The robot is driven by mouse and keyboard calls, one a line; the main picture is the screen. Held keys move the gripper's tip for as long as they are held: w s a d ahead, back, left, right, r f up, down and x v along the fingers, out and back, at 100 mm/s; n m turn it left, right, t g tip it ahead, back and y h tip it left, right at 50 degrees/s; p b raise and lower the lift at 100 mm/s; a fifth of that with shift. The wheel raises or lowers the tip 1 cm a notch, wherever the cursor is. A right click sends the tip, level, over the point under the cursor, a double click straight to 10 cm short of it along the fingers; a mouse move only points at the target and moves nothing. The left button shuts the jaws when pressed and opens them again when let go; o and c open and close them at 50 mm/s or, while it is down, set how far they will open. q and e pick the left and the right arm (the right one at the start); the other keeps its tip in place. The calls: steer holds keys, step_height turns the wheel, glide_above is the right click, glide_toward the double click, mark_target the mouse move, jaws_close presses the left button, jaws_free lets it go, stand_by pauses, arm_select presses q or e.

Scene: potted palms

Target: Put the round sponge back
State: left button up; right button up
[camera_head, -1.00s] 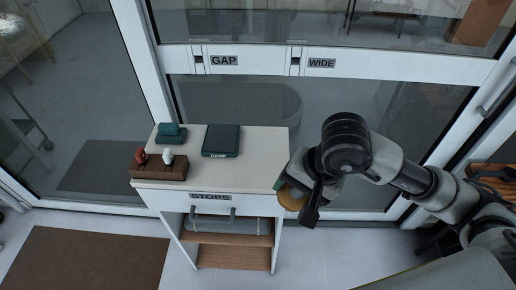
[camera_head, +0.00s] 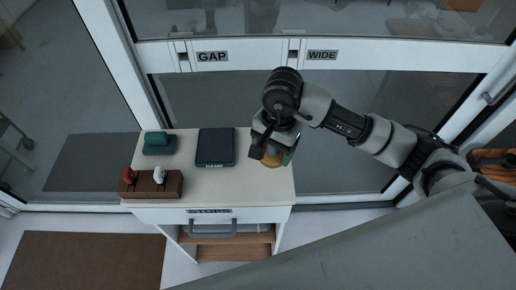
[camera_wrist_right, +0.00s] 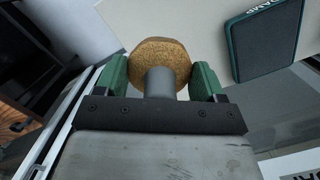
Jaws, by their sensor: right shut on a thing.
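The round sponge (camera_wrist_right: 160,60) is tan and rounded, with a grey stem between the green fingers of my right gripper (camera_wrist_right: 160,82) in the right wrist view. The right gripper is shut on it. In the head view, the sponge (camera_head: 271,159) shows under my right gripper (camera_head: 273,150), over the right end of the cabinet top (camera_head: 222,188). I cannot tell whether it touches the top. A dark pad marked DAMP (camera_head: 215,148) lies on the top, left of the gripper; it also shows in the right wrist view (camera_wrist_right: 266,40). My left gripper is not in view.
A teal block-like item (camera_head: 159,143) stands at the back left of the top. A brown wooden holder (camera_head: 165,188) with a red and a white piece is at the front left. Glass doors with GAP and WIDE labels stand behind. A brown mat (camera_head: 82,260) lies on the floor.

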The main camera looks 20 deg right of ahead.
mark_target(257, 162)
steer(key=w+f, duration=0.1)
steer(key=w+a, duration=0.1)
steer(key=w+a+f, duration=0.1)
steer(key=w, duration=0.1)
steer(key=shift+f+p, duration=0.3)
steer(key=shift+p, duration=0.1)
steer(key=shift+w+a+f, duration=0.1)
steer(key=shift+w+f, duration=0.05)
steer(key=shift+f, duration=0.2)
step_height(257, 162, down, 4)
steer(key=shift+r+p, duration=0.2)
steer(key=shift+p, duration=0.6)
steer(key=o, duration=0.8)
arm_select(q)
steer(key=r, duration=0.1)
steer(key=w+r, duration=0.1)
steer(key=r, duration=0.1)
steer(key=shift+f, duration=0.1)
